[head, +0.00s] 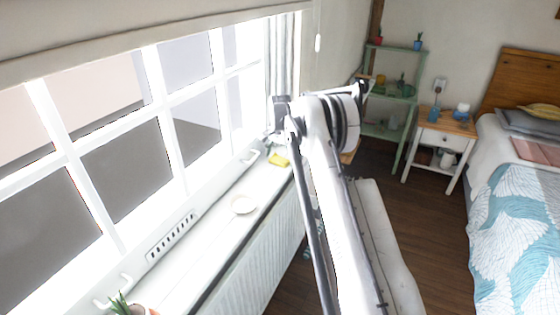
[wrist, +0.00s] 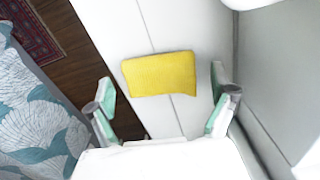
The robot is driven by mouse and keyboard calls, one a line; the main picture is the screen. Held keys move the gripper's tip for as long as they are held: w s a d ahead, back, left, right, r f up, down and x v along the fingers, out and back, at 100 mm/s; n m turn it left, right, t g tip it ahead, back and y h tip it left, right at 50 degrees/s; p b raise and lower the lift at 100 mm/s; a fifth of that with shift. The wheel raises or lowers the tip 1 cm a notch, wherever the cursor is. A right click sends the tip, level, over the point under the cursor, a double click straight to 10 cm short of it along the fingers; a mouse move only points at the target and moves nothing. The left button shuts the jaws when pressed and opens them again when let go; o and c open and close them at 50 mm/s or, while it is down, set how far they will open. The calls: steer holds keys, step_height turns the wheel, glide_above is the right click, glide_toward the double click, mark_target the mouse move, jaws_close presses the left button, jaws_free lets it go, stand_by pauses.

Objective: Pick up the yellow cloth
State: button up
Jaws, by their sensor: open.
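In the wrist view the yellow cloth (wrist: 160,74) lies flat as a small rectangle on the white surface, a little beyond the fingertips. My gripper (wrist: 163,86) is open, with one green-padded finger to each side of the cloth and nothing between them.
The window (head: 130,150) runs along the left. A green shelf (head: 393,100), a nightstand (head: 440,135) and a bed (head: 515,220) are to the right.

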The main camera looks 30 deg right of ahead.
mark_target(280, 157)
steer(key=c, duration=1.1)
steer(key=shift+r, duration=0.1)
steer(key=shift+r, duration=0.5)
step_height(280, 157, up, 3)
steer(key=shift+f+b, duration=0.1)
steer(key=shift+b, duration=0.25)
steer(key=s+a+r, duration=0.2)
steer(key=a, duration=0.1)
steer(key=s+a+r+b, duration=0.1)
steer(key=a+r, duration=0.1)
steer(key=a, duration=0.1)
steer(key=s+a+r, duration=0.2)
steer(key=a+r, duration=0.1)
steer(key=a, duration=0.1)
steer(key=shift+s+a, duration=0.1)
steer(key=shift+s, duration=0.25)
